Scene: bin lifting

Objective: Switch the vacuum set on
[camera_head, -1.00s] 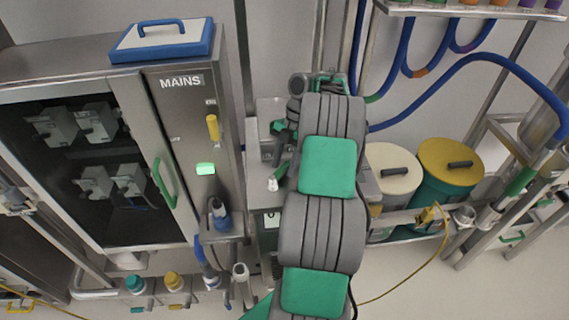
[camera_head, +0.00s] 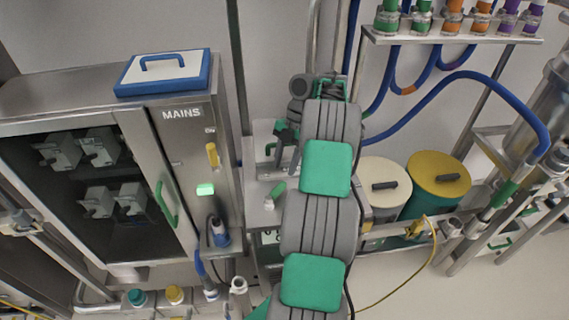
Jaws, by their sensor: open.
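The vacuum set appears to be the grey metal unit (camera_head: 258,152) behind my arm, right of the MAINS cabinet. My arm covers much of it, and I cannot make out its switch for certain. A green lever with a white tip (camera_head: 277,190) sits on its front. My gripper (camera_head: 282,142) shows only in part, as dark pieces at the left edge of my arm, in front of the unit. It is open, with nothing seen in it. I cannot tell whether it touches the unit.
The MAINS cabinet (camera_head: 183,135) has a yellow switch handle (camera_head: 212,155), a lit green lamp (camera_head: 205,189) and a green door handle (camera_head: 166,204). White-lidded (camera_head: 384,186) and yellow-lidded (camera_head: 440,176) bins stand right. Blue hoses (camera_head: 470,75) hang below a bottle shelf (camera_head: 455,38).

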